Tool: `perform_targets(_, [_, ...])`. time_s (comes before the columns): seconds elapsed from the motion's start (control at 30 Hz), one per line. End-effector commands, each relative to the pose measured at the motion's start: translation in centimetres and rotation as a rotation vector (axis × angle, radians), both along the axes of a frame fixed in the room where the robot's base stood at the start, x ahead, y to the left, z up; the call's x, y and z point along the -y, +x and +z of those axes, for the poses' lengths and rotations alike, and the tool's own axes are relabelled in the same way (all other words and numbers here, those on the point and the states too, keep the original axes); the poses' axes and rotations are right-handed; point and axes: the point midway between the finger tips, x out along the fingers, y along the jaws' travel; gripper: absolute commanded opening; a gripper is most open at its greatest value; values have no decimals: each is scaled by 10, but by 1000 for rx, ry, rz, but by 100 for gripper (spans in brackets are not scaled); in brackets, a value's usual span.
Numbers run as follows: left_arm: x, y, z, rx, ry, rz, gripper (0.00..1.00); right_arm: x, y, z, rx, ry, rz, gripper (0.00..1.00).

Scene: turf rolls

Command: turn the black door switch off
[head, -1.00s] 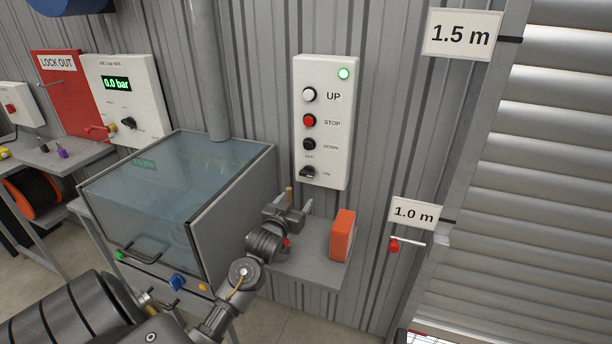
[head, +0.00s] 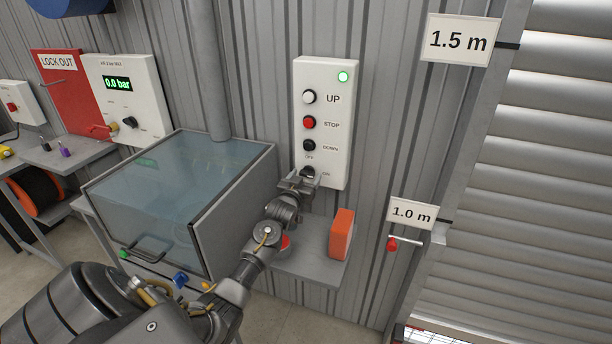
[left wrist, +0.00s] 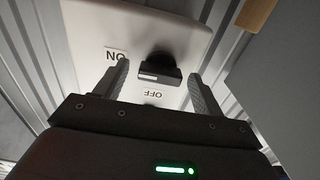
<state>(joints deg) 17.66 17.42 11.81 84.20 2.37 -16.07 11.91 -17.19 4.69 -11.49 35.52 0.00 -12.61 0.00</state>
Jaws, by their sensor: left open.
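The black door switch (head: 308,171) is the lowest control on the white wall panel (head: 340,120), between the OFF and ON labels. In the left wrist view the black switch knob (left wrist: 159,66) shows with a white mark, and its ON label is at the left and OFF below it. My left gripper (head: 301,178) is at the switch, with its jaws open. In the left wrist view its two fingers (left wrist: 154,82) stand on either side of the knob, apart from it. In the head view the gripper partly covers the switch. My right gripper is not in view.
A shelf (head: 305,262) with an orange block (head: 341,234) is below the panel. A glass-topped cabinet (head: 180,190) stands left of my arm. A green lamp (head: 343,77) is lit on the panel. The roller door (head: 550,180) is at the right.

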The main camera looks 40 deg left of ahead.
Motion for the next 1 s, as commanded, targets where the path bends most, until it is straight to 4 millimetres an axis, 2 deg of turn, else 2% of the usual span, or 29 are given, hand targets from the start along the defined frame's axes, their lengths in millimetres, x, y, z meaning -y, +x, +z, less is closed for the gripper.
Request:
perform_targets(0.37, [-2,5,0,1,0,0,69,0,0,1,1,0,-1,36])
perform_targets(0.7, [-1,5,0,0,0,0,25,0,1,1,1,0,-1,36])
perform_targets(1.0, [-1,5,0,13,-37,-2,24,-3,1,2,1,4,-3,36])
